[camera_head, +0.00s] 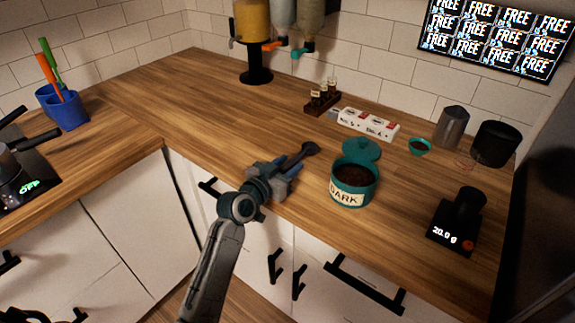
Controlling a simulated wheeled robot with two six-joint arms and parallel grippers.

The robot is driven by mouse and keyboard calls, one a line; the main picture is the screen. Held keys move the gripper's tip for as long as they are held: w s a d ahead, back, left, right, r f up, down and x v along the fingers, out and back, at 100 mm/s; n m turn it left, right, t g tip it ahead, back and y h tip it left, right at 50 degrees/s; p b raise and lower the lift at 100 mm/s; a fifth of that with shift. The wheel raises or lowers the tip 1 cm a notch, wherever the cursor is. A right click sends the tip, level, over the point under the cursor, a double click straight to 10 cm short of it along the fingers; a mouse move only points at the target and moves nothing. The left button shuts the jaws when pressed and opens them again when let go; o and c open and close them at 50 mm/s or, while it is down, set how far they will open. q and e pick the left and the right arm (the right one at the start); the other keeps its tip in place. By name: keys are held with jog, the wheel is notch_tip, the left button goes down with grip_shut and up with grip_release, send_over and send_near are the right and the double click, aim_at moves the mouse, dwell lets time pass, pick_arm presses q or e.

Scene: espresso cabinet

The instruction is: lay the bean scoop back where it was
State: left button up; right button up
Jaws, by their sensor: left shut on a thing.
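The bean scoop (304,152) is dark, with its bowl end pointing to the upper right. My left gripper (283,171) is shut on the scoop near the front edge of the wooden counter. I cannot tell whether the scoop touches the counter. A teal canister (346,195) labelled DARK stands open to the right of the scoop, with dark contents showing. Its teal lid (361,149) is just behind it. My right gripper is not in view.
A black scale (452,237) reading 20.0 g bears a dark cup at the right. A small teal bowl (419,147), a metal pitcher (452,128), a white box (368,124) and a vial rack (322,102) stand at the back. The counter left of my gripper is clear.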

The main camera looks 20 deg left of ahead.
pick_arm(q)
jog(key=shift+f, duration=0.2)
jog(key=o, duration=1)
jog(key=shift+r, duration=0.15)
jog(key=shift+r, duration=0.2)
jog(key=b+v, duration=0.1)
jog(key=v, duration=1.1)
jog(key=shift+b, duration=0.3)
jog(key=shift+f, duration=0.15)
